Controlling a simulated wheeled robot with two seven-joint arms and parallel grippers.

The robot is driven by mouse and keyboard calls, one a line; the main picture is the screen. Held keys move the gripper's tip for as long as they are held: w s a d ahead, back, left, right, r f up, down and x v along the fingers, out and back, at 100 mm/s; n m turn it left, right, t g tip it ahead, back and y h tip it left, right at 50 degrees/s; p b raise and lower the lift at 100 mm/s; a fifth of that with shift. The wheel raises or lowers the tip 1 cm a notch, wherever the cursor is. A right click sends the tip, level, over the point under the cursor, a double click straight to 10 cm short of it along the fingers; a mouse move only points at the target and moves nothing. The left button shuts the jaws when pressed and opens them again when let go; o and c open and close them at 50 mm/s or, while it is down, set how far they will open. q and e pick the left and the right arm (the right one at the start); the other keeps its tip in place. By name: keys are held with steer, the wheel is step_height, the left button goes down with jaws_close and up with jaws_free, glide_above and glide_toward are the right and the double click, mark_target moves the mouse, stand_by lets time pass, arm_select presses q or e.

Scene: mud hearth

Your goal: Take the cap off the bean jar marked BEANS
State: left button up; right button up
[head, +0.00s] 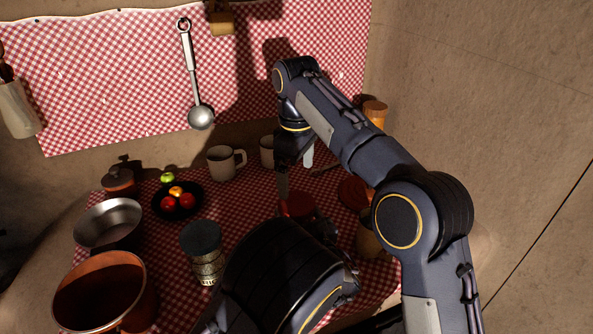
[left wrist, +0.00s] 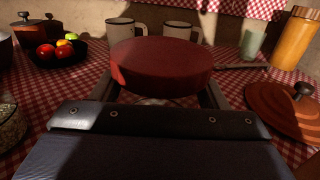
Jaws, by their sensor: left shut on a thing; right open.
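A jar with a dark lid (head: 201,237) and pale speckled contents stands left of my left gripper. Its label is too small to read; part of the jar shows in the left wrist view (left wrist: 10,128). My left gripper (head: 318,222) is shut on a wide, round red cap (left wrist: 162,68), which also shows in the head view (head: 299,203). A bit of clear glass shows under the cap. Whether the cap is seated or lifted cannot be told, and no BEANS marking is visible. My right gripper (head: 288,168) is open above and behind the red cap, partly hidden by its own wrist.
Two mugs (head: 226,163) stand at the back. A black bowl of fruit (head: 160,205), a metal pan (head: 108,218) and a copper pot (head: 70,318) are at left.

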mark_target(297, 202)
steer(key=m, duration=1.2)
steer(key=shift+m, duration=0.4)
steer(key=m, duration=1.2)
steer(key=shift+m, duration=0.3)
steer(key=m, duration=0.4)
steer(key=shift+m, duration=0.4)
steer(key=m, duration=0.4)
steer(key=shift+m, duration=0.4)
steer(key=shift+f, duration=4)
steer(key=shift+c, duration=0.3)
